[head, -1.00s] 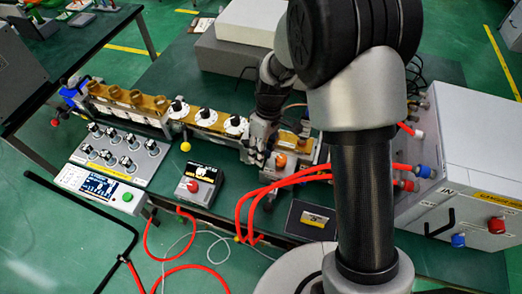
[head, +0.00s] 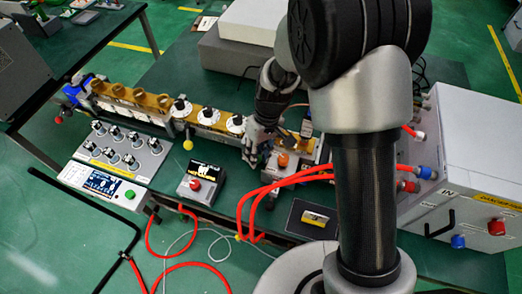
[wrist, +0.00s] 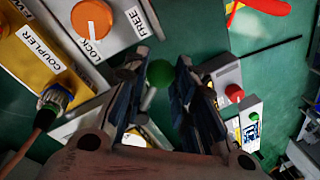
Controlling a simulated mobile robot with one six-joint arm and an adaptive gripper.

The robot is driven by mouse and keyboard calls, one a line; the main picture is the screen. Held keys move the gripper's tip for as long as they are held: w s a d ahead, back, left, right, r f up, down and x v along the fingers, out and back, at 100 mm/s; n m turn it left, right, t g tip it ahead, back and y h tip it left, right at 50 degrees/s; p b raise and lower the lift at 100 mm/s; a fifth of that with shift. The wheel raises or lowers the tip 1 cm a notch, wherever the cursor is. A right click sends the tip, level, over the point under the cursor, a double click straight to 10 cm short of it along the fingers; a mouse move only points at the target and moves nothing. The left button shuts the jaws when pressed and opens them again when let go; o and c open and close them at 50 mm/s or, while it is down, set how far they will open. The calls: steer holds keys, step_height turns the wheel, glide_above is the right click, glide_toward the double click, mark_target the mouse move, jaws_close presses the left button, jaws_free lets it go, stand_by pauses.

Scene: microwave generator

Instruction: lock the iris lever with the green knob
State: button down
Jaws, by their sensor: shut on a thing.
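The green knob (wrist: 160,73) shows in the wrist view as a round ball between the fingertips of my gripper (wrist: 160,85). My gripper is shut on it, one finger at each side. In the head view my gripper (head: 252,150) is beside the orange dial (head: 283,160), low over the bench at the end of the optical rail; the green knob is hidden there.
A box with a red button (head: 194,184) stands left of my gripper. A yellow ball knob (head: 187,145) sticks out from the rail (head: 153,101). Red hoses (head: 262,192) run in front to the grey cabinet (head: 460,165) at right. A yellow block (head: 315,217) lies on a dark mat.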

steer(key=shift+s+a+m+t+p, duration=0.1)
steer(key=shift+a+m+t+p, duration=0.2)
steer(key=shift+a+m, duration=0.75)
steer(key=shift+w+a+m+t+p, duration=0.1)
steer(key=shift+a+m+t+p, duration=0.25)
steer(key=shift+m, duration=1.25)
steer(key=shift+s+a+m+t+p, duration=0.15)
steer(key=shift+a+m+p, duration=0.45)
steer(key=shift+m, duration=0.75)
steer(key=shift+a, duration=0.1)
steer(key=c, duration=1.3)
jaws_free()
step_height(320, 180, up, 12)
steer(key=d, duration=0.2)
steer(key=shift+s+d+f, duration=0.1)
steer(key=shift+f, duration=0.05)
